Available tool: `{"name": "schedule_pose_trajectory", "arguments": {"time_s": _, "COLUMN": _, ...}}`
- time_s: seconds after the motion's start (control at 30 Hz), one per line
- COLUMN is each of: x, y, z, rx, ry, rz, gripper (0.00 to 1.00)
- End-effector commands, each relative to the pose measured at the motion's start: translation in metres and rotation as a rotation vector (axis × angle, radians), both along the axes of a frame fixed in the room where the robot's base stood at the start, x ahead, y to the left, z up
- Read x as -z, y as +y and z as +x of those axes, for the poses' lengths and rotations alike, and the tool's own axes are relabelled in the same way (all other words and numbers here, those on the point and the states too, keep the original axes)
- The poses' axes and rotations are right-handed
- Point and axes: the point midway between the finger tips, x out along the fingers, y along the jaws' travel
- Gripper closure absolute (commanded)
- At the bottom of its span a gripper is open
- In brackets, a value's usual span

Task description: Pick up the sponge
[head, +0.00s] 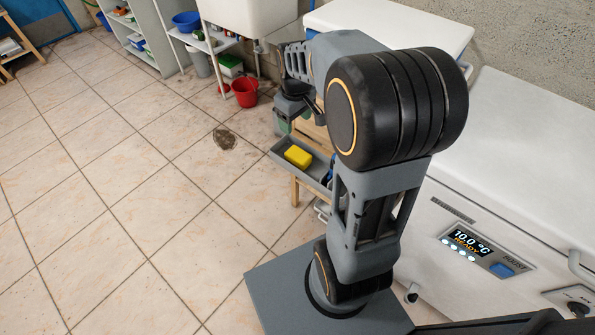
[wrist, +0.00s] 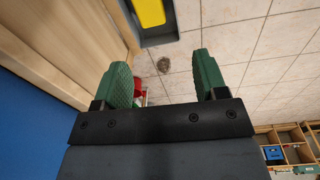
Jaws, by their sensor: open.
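The yellow sponge (head: 298,156) lies in a grey tray (head: 283,152) on a wooden stand, left of my arm in the head view. In the wrist view the sponge (wrist: 150,12) shows at the top edge, partly cut off, inside the dark grey tray (wrist: 160,40). My gripper (wrist: 158,82) has two green fingers set wide apart with nothing between them. The sponge lies beyond the fingertips, apart from them. In the head view my gripper is mostly hidden behind my arm.
A blue thing lies in the tray's right part, half hidden by my arm. A red bucket (head: 245,92) and a white sink (head: 250,15) stand behind. A white chest with a display (head: 470,243) is at the right. The tiled floor at the left is mostly clear.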

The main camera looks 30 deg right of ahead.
Motion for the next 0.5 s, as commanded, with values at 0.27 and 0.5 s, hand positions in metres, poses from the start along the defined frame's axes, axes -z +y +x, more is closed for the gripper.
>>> {"name": "schedule_pose_trajectory", "arguments": {"time_s": 0.27, "x": 0.071, "y": -0.023, "z": 0.025, "rx": -0.074, "ry": 0.057, "rz": 0.008, "gripper": 0.34}}
{"name": "schedule_pose_trajectory", "arguments": {"time_s": 0.5, "x": 0.115, "y": -0.024, "z": 0.027, "rx": -0.085, "ry": 0.065, "rz": 0.009, "gripper": 0.34}}
